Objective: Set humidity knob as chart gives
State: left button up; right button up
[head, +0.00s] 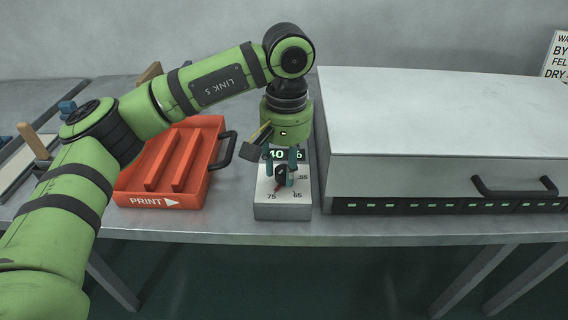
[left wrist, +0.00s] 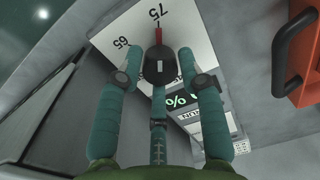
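The humidity knob (left wrist: 158,70) is dark, with a red pointer (left wrist: 158,35) turned toward the printed 75. It sits on a white-faced control box (head: 285,212) marked 55, 65 and 75. A display (head: 284,155) on the box reads about 40 %, partly hidden by my gripper. My left gripper (head: 281,174) points down over the box; in the left wrist view (left wrist: 158,60) its teal fingers stand on either side of the knob with visible gaps, open. My right gripper is out of view. A sign (head: 556,60) with partly cut-off text is at the right edge.
An orange PRINT tray (head: 135,200) with a black handle stands left of the box. A large pale cabinet (head: 430,115) with a dark handle stands close on the right. Wooden and blue pieces lie at far left. The bench front edge is bare.

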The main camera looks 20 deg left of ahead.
aim_at(285, 169)
pick_arm(q)
notch_tip(285, 169, up, 12)
jog(key=shift+d, duration=0.15)
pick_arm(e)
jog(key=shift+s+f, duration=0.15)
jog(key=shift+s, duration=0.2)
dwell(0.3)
